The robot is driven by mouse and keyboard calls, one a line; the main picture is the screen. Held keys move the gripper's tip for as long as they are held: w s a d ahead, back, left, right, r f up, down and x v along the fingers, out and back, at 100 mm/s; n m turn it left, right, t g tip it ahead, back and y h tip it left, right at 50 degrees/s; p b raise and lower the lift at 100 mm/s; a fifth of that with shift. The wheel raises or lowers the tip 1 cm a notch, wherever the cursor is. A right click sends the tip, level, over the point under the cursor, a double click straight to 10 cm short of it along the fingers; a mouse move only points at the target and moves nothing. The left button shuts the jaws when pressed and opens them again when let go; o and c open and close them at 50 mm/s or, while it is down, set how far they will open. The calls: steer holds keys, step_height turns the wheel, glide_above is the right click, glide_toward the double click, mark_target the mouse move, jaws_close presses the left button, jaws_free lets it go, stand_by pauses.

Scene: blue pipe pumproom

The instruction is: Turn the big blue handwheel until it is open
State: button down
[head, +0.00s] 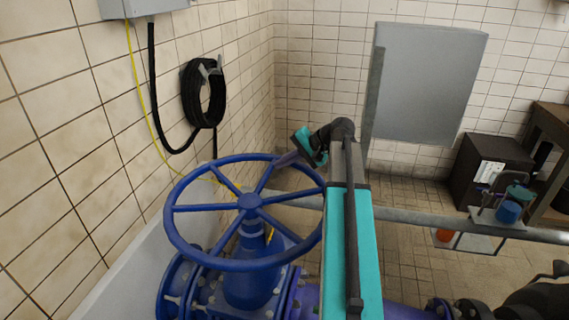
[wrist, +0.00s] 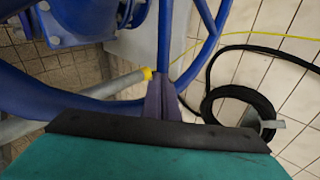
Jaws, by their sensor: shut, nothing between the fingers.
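The big blue handwheel (head: 249,201) lies nearly flat on top of a blue valve body (head: 252,275), with several spokes running from its hub to the rim. In the wrist view, part of its rim (wrist: 98,108) and a spoke (wrist: 166,38) show close up. My gripper (head: 288,159) is at the far right side of the rim in the head view. Its purple fingers also show in the wrist view (wrist: 161,95), shut and empty, beside the spoke. They overlap the wheel in both views; I cannot tell whether they touch it.
A tiled wall with a coiled black hose (head: 203,93) and a yellow cable is at the left. A grey cabinet (head: 425,82) hangs on the back wall. A grey pipe (head: 430,219) runs to the right. A dark box (head: 487,170) stands at the right on tiled floor.

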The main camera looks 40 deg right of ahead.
steer(key=shift+w, duration=0.2)
steer(key=shift+w+a+n, duration=0.15)
steer(key=shift+n, duration=0.15)
steer(key=shift+w+a+y, duration=0.15)
steer(key=shift+w+y, duration=0.1)
steer(key=shift+y, duration=0.05)
